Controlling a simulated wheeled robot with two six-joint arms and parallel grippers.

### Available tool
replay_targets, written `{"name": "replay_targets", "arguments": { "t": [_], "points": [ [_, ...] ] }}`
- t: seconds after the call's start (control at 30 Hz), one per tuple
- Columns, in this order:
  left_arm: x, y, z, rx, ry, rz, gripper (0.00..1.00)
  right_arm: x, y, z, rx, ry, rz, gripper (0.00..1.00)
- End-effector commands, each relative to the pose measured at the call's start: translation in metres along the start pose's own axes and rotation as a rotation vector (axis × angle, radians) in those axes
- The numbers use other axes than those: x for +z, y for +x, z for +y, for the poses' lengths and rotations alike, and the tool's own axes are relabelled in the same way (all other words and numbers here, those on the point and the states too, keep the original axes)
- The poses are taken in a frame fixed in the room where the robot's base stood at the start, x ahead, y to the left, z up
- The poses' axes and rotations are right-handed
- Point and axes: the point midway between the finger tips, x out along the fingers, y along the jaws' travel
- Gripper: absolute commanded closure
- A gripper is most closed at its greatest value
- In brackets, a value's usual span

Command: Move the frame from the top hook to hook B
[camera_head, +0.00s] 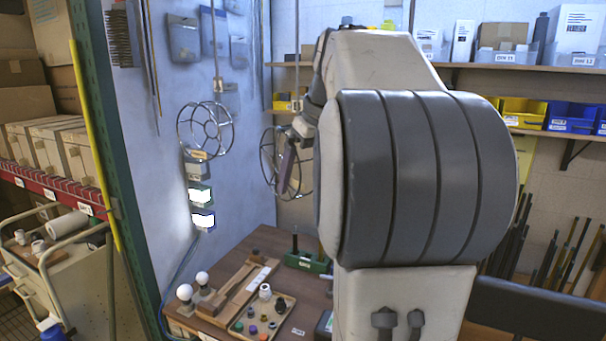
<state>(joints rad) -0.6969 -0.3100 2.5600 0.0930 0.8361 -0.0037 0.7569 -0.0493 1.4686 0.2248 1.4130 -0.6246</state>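A round wire frame (206,131) hangs in front of the pale wall panel, below a thin rod (214,45). A second round wire frame (266,163) is further right, below another thin rod (297,52). My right gripper (286,172) is at this second frame and overlaps it in the picture. My arm hides part of the frame's right side and most of the gripper, so I cannot tell whether the fingers are closed on the wire. No hook letters are readable, so I cannot tell which hook is which. My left gripper is out of view.
A wooden workbench (262,243) below holds a parts tray (262,316), white bulbs (184,292) and a green holder (306,262). Small lit boxes (202,219) are on the panel. A green post (97,110) stands at left; shelves (540,66) with bins are behind.

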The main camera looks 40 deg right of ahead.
Motion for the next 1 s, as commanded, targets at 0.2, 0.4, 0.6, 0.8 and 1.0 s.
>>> {"name": "replay_targets", "arguments": {
  "t": [0.2,0.4,0.6,0.8,1.0],
  "points": [
    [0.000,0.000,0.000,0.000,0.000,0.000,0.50,-0.002,-0.002,-0.001,0.001,-0.001,0.006,0.04],
    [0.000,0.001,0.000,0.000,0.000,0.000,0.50,-0.002,-0.018,0.000,0.004,-0.001,0.011,0.04],
    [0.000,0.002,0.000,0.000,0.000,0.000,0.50,-0.002,-0.057,0.000,0.005,0.000,0.012,0.04],
    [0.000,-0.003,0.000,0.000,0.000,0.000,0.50,-0.001,-0.092,0.000,0.004,0.000,0.008,0.04],
    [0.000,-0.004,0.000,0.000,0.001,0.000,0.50,0.000,-0.106,-0.001,0.002,-0.001,0.006,0.04]
  ]
}}
